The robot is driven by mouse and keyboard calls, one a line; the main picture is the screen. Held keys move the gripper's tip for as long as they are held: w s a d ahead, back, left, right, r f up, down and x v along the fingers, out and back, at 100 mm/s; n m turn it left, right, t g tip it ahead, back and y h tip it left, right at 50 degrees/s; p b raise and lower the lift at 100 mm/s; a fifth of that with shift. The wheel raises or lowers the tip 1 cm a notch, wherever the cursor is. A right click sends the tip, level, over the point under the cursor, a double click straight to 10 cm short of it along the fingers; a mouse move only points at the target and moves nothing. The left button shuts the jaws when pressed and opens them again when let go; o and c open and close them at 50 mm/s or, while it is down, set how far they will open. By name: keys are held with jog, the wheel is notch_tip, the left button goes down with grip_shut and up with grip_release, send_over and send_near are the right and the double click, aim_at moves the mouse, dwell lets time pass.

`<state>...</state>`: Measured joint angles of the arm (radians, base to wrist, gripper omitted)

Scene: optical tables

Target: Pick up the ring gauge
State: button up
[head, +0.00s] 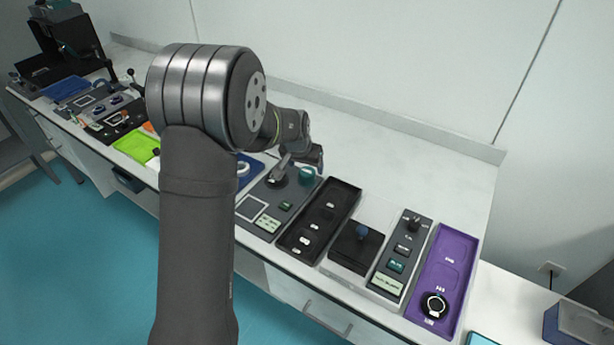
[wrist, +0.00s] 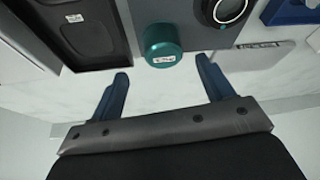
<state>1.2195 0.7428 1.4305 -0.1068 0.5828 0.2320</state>
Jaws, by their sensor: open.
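My gripper (wrist: 162,70) is open and empty, with two blue fingers spread apart. A teal cylinder with a white label (wrist: 162,45) lies just beyond the fingertips, roughly centred between them and not enclosed. It also shows in the head view (head: 306,176), on the grey panel beneath my gripper (head: 312,157). A dark round piece with a pale rim (wrist: 228,10) is beside it, cut by the wrist view's top edge. A black ring-shaped piece (head: 433,305) sits in the purple tray. A pale ring (head: 243,168) shows in the blue tray. I cannot tell which is the ring gauge.
The grey panel (head: 254,208) borders a black tray with small pieces (head: 345,197).

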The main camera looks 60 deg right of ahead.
aim_at(307, 171)
jog(key=shift+w+x, duration=0.15)
jog(key=shift+x, duration=1.5)
jog(key=shift+w+x, duration=0.1)
jog(key=shift+x, duration=1.6)
jog(key=shift+d+r, duration=0.1)
jog(key=shift+r, duration=0.05)
jog(key=c, duration=1.2)
jog(key=shift+r, duration=0.15)
